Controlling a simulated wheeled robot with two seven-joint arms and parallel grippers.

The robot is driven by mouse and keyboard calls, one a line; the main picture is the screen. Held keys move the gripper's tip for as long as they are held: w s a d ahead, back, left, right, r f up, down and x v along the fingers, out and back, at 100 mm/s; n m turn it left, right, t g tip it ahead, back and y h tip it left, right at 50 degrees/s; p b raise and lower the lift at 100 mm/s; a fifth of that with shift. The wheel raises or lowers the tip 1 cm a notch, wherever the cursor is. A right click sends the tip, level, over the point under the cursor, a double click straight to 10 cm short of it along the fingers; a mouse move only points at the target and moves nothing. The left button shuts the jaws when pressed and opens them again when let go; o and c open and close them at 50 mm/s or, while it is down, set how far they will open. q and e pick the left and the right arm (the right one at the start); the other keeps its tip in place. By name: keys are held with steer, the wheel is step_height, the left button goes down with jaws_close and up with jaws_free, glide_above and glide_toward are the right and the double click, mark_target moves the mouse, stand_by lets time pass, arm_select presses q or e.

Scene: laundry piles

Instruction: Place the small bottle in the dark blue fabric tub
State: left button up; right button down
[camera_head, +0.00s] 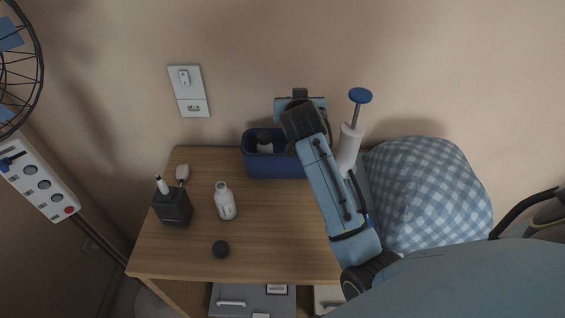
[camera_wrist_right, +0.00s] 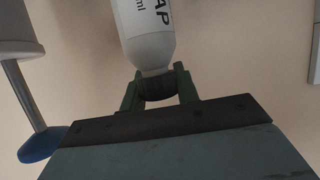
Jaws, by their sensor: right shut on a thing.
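The dark blue fabric tub (camera_head: 262,168) stands at the back of the wooden table, partly covered by my right arm. My right gripper (camera_wrist_right: 160,90) is shut on the dark cap of a small white bottle (camera_wrist_right: 146,38) with printed lettering. The wrist picture is upside down, so the bottle hangs upright below the fingers. In the head view my right gripper (camera_head: 300,104) is over the right part of the tub, near the wall; its fingers and the held bottle are hidden there. My left gripper is not in view.
A dark-topped container (camera_head: 264,142) is in the tub's left part. A white pump bottle (camera_head: 349,150) with a blue knob stands right of the tub, beside a checked pillow (camera_head: 425,190).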

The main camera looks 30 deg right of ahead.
step_height(320, 180, down, 6)
steer(key=shift+d+f+b, duration=0.1)
steer(key=shift+b, duration=0.45)
step_height(320, 180, down, 3)
steer(key=shift+f+b, duration=0.1)
steer(key=shift+b, duration=0.3)
steer(key=shift+f, duration=0.25)
steer(key=shift+r, duration=0.1)
steer(key=shift+f, duration=0.25)
steer(key=c, duration=1)
jaws_free()
steer(key=shift+c, duration=0.2)
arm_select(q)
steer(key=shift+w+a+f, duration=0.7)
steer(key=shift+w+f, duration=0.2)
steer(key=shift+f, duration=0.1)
arm_select(e)
steer(key=shift+r, duration=0.1)
